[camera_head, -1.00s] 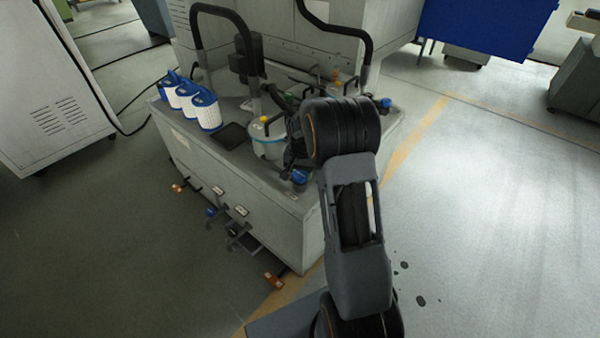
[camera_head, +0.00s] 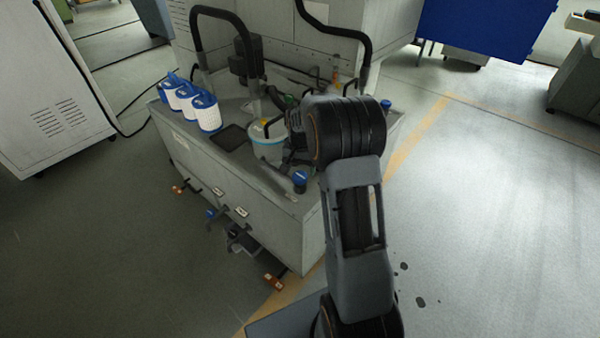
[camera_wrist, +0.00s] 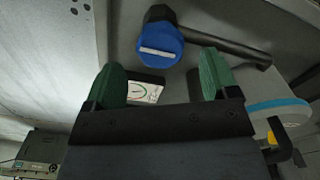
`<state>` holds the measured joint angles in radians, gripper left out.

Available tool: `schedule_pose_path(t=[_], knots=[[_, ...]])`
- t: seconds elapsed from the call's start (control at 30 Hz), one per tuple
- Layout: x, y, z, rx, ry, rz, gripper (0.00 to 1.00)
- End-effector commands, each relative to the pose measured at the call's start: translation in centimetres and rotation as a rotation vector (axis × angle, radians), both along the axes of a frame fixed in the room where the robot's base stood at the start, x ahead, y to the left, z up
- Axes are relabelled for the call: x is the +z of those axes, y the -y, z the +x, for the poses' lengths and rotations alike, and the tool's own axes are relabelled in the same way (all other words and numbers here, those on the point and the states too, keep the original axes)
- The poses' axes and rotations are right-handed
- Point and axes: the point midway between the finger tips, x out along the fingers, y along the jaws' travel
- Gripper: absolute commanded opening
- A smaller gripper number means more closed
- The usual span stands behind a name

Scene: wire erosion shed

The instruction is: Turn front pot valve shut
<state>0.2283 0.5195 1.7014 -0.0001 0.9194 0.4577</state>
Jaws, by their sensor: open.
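The valve has a blue knob (camera_wrist: 160,45) with a white bar across its face, on a dark pipe, in the wrist view. In the head view a blue knob (camera_head: 300,177) stands at the tank's front right corner, beside the pot (camera_head: 268,150). My gripper (camera_wrist: 162,78) has two green fingertips spread apart. In the wrist picture the knob appears beyond and between the tips, with no visible contact. My arm hides much of the gripper in the head view. The pot's blue rim (camera_wrist: 275,105) shows at the right of the wrist view.
A small card with a green arc (camera_wrist: 143,92) lies near the left fingertip. White and blue filter cartridges (camera_head: 190,102) stand on the tank (camera_head: 240,185) at the left. Black hoses (camera_head: 330,33) arch behind. Another blue knob (camera_head: 386,104) is at the back right. Open floor lies to the right.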

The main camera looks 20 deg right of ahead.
Motion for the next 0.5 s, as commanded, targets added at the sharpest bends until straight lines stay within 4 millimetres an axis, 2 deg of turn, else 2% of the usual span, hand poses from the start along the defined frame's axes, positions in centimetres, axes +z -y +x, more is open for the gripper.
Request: schedule_pose_path(t=[0.03, 0.2, 0.5], knots=[[1.4, 0.0, 0.1, 0.000, 0.005, -0.002, 0.80], [5.0, 0.0, 0.1, 0.000, 0.004, -0.001, 0.80], [9.3, 0.0, 0.0, 0.000, 0.001, -0.001, 0.80]])
